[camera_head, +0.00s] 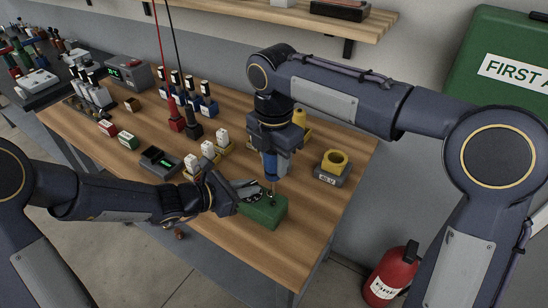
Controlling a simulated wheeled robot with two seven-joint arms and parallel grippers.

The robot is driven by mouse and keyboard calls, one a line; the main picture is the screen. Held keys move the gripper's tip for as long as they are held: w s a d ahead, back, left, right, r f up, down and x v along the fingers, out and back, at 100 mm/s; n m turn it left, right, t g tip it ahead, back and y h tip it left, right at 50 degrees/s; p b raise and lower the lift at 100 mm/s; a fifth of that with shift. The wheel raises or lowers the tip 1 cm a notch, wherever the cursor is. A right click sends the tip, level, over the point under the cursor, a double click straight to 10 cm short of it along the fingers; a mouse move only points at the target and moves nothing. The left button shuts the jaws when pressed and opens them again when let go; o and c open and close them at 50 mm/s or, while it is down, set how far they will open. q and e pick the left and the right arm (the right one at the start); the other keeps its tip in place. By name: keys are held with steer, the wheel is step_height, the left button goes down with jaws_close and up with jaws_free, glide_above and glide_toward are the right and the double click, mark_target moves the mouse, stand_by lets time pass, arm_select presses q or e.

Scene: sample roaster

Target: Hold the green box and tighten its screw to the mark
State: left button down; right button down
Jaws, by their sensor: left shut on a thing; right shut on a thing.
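The green box (265,215) sits near the front right part of the wooden bench. My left gripper (247,194) reaches in from the left and is shut on the green box at its left end. My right gripper (270,152) points down above the box and is shut on a blue-handled screwdriver (270,167). The screwdriver is upright and its shaft goes down to the top of the box, by a dark round dial. The screw and the mark are too small to tell; whether the tip sits in the screw is unclear.
A dark meter (160,162) and white-topped parts (207,150) stand to the left. A shelf (290,18) is above. Bare wood lies right of the box.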

steer(key=shift+f, duration=1.1)
stand_by(0.3)
